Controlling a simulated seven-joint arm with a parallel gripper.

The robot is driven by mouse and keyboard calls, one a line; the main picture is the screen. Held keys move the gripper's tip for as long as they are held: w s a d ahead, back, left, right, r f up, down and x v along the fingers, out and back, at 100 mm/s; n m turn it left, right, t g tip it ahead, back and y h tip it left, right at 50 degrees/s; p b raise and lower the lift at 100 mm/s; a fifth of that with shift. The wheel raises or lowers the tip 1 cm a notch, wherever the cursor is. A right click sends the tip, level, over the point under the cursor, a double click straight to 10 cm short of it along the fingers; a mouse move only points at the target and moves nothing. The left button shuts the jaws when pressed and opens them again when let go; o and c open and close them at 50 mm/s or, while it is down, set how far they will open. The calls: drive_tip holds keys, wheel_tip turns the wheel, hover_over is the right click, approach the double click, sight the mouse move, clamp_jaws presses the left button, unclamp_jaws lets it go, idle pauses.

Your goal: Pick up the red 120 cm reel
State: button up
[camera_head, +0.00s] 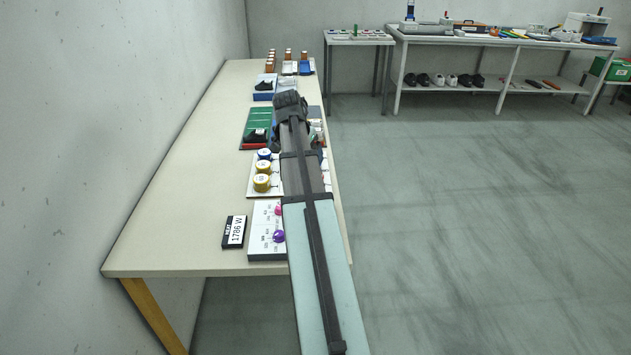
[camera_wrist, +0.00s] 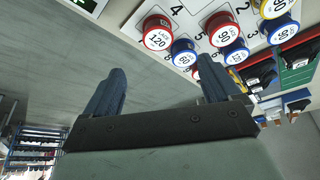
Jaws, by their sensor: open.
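The red 120 reel (camera_wrist: 157,35) has a white top label and sits at the left end of the group on the white numbered board (camera_wrist: 190,17) in the wrist view. My gripper (camera_wrist: 162,68) is open and empty, its two dark fingers spread apart. In that view the reel shows beyond the gap between the fingertips, and neither finger appears to touch it. In the head view my arm reaches over the table along its right side and hides the red reel.
Close to the red 120 reel are a blue 60 reel (camera_wrist: 184,54) and a red 90 reel (camera_wrist: 222,29). Yellow reels (camera_head: 262,183) stand left of my arm. A black 1786 W display (camera_head: 234,232) lies nearer. The table's left side (camera_head: 180,190) is clear.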

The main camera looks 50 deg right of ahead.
drive_tip(key=x, duration=0.8)
drive_tip(key=shift+d+f, duration=0.1)
drive_tip(key=shift+f, duration=0.05)
drive_tip(key=shift+x, duration=2.6)
drive_tip(key=shift+s, duration=0.2)
drive_tip(key=c, duration=1.1)
